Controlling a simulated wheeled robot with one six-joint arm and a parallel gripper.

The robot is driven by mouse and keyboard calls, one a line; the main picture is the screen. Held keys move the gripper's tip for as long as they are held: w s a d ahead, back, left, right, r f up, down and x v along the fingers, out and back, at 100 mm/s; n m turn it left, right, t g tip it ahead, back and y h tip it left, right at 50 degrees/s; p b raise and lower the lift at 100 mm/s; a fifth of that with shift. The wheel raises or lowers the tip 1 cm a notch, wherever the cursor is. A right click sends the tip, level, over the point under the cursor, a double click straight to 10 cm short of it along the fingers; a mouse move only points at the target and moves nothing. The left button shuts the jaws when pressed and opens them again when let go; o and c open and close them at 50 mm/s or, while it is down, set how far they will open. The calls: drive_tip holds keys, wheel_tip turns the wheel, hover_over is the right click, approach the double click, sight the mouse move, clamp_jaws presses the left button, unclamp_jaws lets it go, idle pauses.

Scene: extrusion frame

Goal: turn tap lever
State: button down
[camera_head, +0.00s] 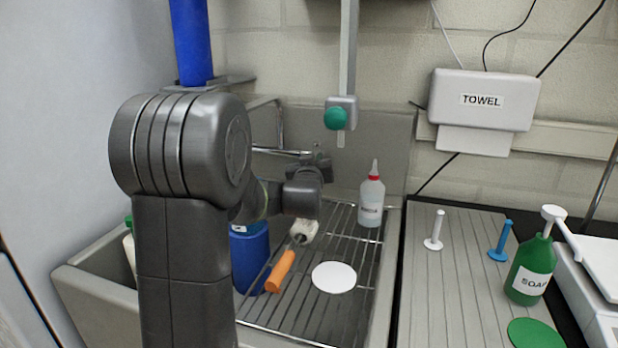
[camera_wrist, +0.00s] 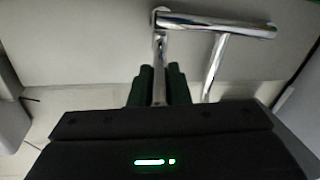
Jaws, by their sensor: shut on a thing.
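The chrome tap shows in the wrist view as a horizontal pipe (camera_wrist: 225,24) on the sink's back wall, with a second pipe slanting down from it. The tap lever (camera_wrist: 159,50) is a slim chrome rod running down from the pipe's left end. My gripper (camera_wrist: 160,88) has its two dark fingers on either side of the lever's lower part, shut on it. In the head view my gripper (camera_head: 314,162) is at the back of the sink, and my arm hides part of the tap (camera_head: 280,152).
The sink rack (camera_head: 350,255) holds a blue container (camera_head: 250,262), an orange-handled brush (camera_head: 281,271), a white disc (camera_head: 334,277) and a red-collared bottle (camera_head: 371,203). A green knob (camera_head: 336,118) hangs above on a post. A green soap bottle (camera_head: 529,268) stands on the right counter.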

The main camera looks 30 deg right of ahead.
drive_tip(key=shift+s+d+n+t+y+p, duration=0.5)
drive_tip(key=shift+d+n+t+y+p, duration=0.3)
drive_tip(key=shift+y, duration=0.35)
drive_tip(key=shift+s+d+n+t+y+p, duration=0.55)
drive_tip(key=shift+d+n+y+p, duration=0.3)
drive_tip(key=shift+y, duration=0.6)
drive_tip(key=c, duration=1.4)
unclamp_jaws()
drive_tip(key=shift+o, duration=0.2)
drive_tip(key=v, duration=1.3)
drive_tip(key=shift+s+a+f+b, duration=0.15)
drive_tip(key=shift+s+b, duration=0.15)
drive_tip(key=shift+s, duration=0.1)
